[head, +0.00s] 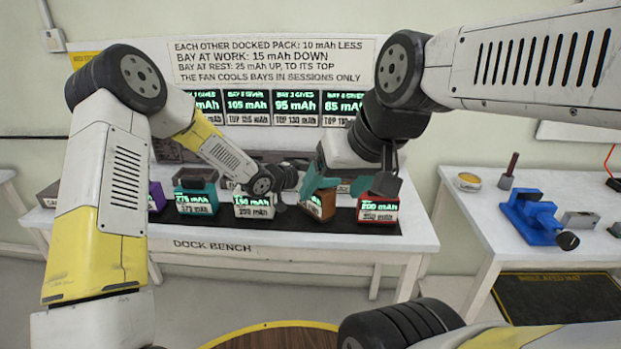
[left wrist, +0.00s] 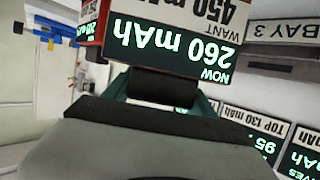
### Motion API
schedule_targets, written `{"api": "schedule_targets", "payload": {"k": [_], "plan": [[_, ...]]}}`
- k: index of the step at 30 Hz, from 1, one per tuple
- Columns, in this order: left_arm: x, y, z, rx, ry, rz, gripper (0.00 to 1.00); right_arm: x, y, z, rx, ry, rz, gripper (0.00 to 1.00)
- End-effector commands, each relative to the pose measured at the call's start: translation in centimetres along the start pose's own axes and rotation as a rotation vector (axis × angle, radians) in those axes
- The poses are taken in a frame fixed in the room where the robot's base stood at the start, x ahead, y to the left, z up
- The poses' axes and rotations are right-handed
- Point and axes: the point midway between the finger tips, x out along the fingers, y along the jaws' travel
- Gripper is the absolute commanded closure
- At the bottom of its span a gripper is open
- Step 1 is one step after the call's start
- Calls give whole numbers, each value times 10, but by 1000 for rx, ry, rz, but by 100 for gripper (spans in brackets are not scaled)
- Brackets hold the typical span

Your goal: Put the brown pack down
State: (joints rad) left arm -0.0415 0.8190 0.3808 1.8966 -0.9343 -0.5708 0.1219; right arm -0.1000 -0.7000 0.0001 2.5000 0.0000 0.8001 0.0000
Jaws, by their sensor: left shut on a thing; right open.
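The brown pack (head: 320,206) is in the head view, tilted compared with its neighbours, between the white pack (head: 254,204) and the red pack (head: 378,208). Its face fills the top of the left wrist view (left wrist: 175,45), upside down, reading NOW 260 mAh and WANT 450 mAh. My left gripper (left wrist: 165,92) is shut on it; in the head view that gripper is largely hidden behind its wrist. I cannot tell whether the pack's base touches the bench. My right gripper (head: 348,188) is open, above the brown and red packs.
The dock bench (head: 290,246) also carries a teal pack (head: 195,192) and a purple pack (head: 156,195). Bay readout screens (head: 295,106) stand behind. A side table (head: 500,240) at right holds a blue vice (head: 532,215). The bench's front edge looks clear.

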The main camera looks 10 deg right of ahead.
Motion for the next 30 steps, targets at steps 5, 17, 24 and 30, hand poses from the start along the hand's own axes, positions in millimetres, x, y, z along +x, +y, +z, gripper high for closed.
{"api": "schedule_targets", "payload": {"k": [5, 17, 24, 30], "plan": [[7, 0, 20, 0, 1, 0, 100, 0, 0, 0, 0, 0, 0, 26], [8, 0, 24, -1, -1, -1, 23, 0, 0, 0, 0, 0, 0, 26], [8, 0, 24, -1, -1, -1, 13, 0, 0, 0, 0, 0, 0, 26], [5, 0, 21, -1, -1, -1, 13, 0, 0, 0, 0, 0, 0, 26]]}}
